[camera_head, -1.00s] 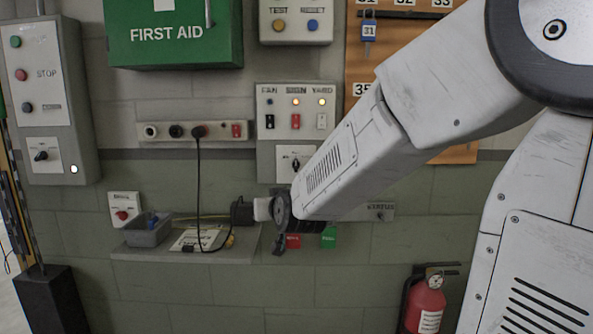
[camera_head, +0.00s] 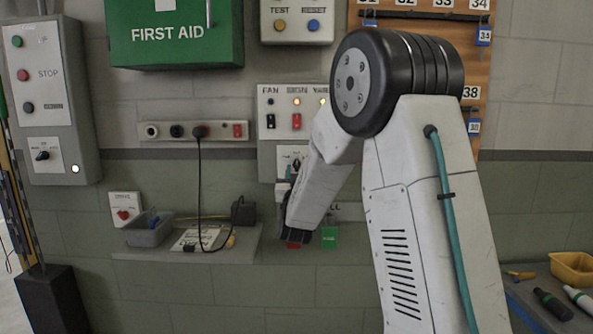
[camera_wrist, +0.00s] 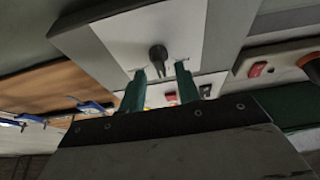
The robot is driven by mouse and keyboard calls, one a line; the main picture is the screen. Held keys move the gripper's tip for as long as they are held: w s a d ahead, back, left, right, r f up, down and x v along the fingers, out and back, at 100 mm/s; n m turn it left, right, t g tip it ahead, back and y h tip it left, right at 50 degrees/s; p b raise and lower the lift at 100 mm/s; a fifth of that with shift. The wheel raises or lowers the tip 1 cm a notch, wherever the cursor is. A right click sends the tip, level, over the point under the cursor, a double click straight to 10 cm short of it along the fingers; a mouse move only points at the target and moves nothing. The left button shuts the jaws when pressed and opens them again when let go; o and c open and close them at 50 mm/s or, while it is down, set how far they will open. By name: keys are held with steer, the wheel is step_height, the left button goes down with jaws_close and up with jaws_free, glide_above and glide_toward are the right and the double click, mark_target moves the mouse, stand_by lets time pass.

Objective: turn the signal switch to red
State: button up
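A dark rotary knob (camera_head: 297,164) sits on a white plate below the panel of labelled rocker switches; its lettering is too small to read, so I cannot confirm it is the signal switch. In the wrist view the knob (camera_wrist: 158,54) stands out from its white plate (camera_wrist: 120,42). My gripper (camera_wrist: 160,70) has two teal fingers apart, with the knob at the gap between their tips. I cannot tell whether either finger touches it. In the head view my arm hides most of the gripper and part of the plate.
The switch panel (camera_head: 267,100) has lit lamps above its rockers. A power strip (camera_head: 220,130) with a plugged-in cable is to the left. An orange key board (camera_head: 483,80) is to the right.

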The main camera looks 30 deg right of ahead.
steer(key=shift+x, duration=0.85)
jaws_close()
steer(key=shift+n, duration=0.4)
steer(key=n+y, duration=0.1)
steer(key=n, duration=0.2)
steer(key=n+t+y, duration=0.1)
steer(key=n+y, duration=0.1)
steer(key=n, duration=0.1)
steer(key=shift+s+d+y, duration=0.1)
steer(key=shift+y, duration=0.2)
steer(key=n+y, duration=0.1)
steer(key=n, duration=0.2)
steer(key=n+y, duration=0.1)
steer(key=n, duration=0.2)
steer(key=shift+n+y, duration=0.4)
steer(key=shift+n, duration=0.3)
